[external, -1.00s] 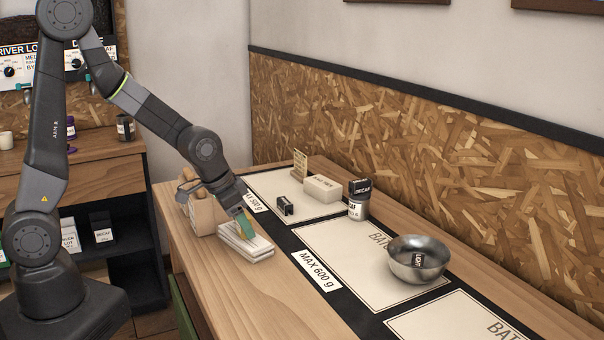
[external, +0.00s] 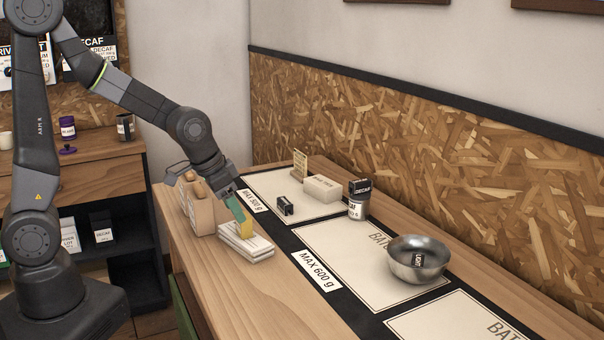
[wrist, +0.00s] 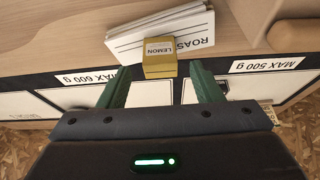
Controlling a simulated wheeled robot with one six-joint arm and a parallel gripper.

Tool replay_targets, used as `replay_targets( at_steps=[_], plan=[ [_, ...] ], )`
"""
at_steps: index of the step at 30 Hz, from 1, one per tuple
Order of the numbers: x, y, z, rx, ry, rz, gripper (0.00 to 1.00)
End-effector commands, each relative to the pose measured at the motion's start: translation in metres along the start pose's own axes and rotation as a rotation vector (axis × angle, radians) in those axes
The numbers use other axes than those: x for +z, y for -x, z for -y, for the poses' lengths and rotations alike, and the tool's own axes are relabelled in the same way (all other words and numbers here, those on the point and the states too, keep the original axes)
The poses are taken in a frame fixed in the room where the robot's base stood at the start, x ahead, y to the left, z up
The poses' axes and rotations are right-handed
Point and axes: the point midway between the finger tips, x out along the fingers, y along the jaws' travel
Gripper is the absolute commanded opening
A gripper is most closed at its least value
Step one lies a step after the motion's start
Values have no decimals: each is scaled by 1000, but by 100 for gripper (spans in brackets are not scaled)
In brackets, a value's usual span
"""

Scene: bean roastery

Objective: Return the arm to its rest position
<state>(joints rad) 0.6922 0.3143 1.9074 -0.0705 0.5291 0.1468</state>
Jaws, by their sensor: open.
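My gripper (external: 234,205) hangs over the near left part of the counter, pointing down. In the wrist view its two green fingers (wrist: 159,68) are apart. A small yellow box labelled LEMON (external: 247,229) stands at the stack of white cards (external: 240,249), just past the fingertips. Nothing is held. I cannot tell whether a finger still touches the box.
A wooden holder (external: 196,214) stands close left of my gripper. The front counter (external: 250,310) is clear.

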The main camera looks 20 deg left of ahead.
Motion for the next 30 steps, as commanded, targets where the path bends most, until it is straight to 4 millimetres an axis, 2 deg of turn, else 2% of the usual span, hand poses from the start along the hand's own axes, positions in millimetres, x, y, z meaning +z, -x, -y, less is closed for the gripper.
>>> replay_targets(
  at_steps=[14, 15, 18, 30],
  plan=[
    [0, 76, 0, -1, 0, -5, 59],
    [1, 63, 0, 0, 0, 5, 59],
    [1, 45, 0, 0, 0, 7, 59],
    [1, -15, 0, 0, -1, 5, 59]
  ],
)
